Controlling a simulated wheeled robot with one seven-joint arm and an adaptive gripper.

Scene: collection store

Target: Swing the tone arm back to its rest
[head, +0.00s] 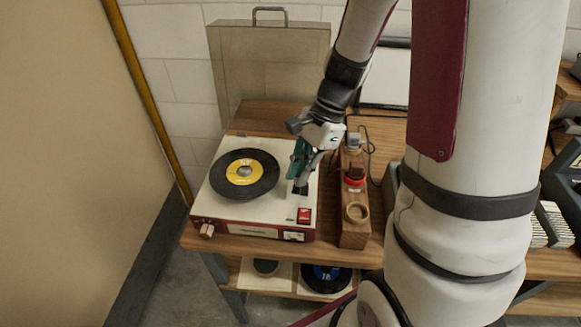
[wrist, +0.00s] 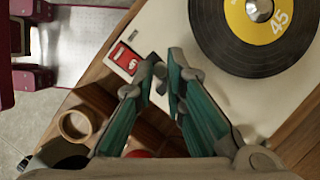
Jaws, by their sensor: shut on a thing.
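The record player (head: 262,216) has a cream top and a red front and stands on the wooden bench. A black record with a yellow label (head: 262,186) lies on its platter; it also shows in the wrist view (wrist: 225,45). My gripper (head: 300,187) is low over the player's right side, to the right of the record. In the wrist view, my gripper (wrist: 158,82) has its fingertips close together on a small grey part, which I take to be the tone arm. Most of the tone arm and its rest are hidden by my fingers. A red switch (wrist: 124,59) is beside the fingertips.
A wooden block with round holes (head: 354,235) stands close to the player's right side and holds small items, one with a red ring (head: 354,182). A beige lid with a handle (head: 268,65) stands behind the player. Records lie on the shelf below.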

